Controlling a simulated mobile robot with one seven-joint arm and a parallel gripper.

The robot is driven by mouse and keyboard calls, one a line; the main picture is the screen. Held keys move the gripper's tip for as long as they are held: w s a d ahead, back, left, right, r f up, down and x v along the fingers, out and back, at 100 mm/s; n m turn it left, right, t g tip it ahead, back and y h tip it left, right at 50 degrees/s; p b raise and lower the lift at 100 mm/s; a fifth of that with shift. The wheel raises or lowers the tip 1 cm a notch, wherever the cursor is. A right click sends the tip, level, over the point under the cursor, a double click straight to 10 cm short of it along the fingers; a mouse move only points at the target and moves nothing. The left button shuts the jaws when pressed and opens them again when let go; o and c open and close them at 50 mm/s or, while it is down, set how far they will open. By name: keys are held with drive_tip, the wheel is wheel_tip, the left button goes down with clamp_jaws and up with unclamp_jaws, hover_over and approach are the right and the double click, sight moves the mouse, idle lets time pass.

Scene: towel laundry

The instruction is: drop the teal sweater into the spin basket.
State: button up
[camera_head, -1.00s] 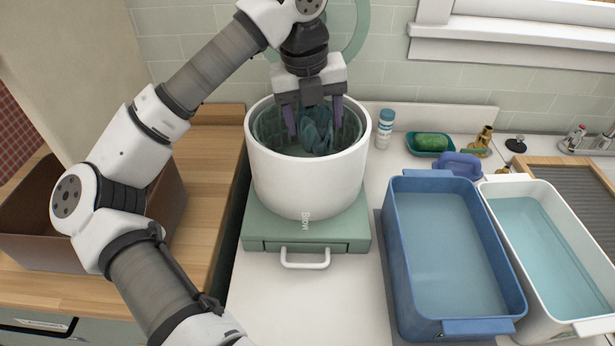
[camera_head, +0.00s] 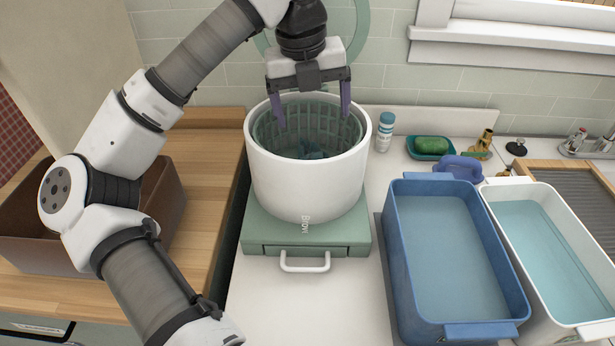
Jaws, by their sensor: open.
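The teal sweater (camera_head: 314,153) lies low inside the spin basket; only a small crumpled part of it shows above the front rim. The spin basket (camera_head: 335,122) is a green slatted liner inside a white round tub (camera_head: 306,185) on a green base. My gripper (camera_head: 312,115) is above the basket opening, with its two purple fingers wide apart and nothing between them. The fingertips reach down to about the basket's rim, apart from the sweater.
A blue basin (camera_head: 395,250) and a white basin (camera_head: 493,189), both with water, stand to the right. A bottle (camera_head: 385,131) and a green soap in a dish (camera_head: 432,145) are behind them. A brown bin (camera_head: 40,245) is at left. The counter in front is clear.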

wheel_tip(320, 180, up, 11)
drive_tip(key=s+a, duration=0.1)
drive_tip(key=shift+a+b, duration=0.2)
drive_tip(key=shift+b, duration=0.25)
drive_tip(key=shift+s+f, duration=0.15)
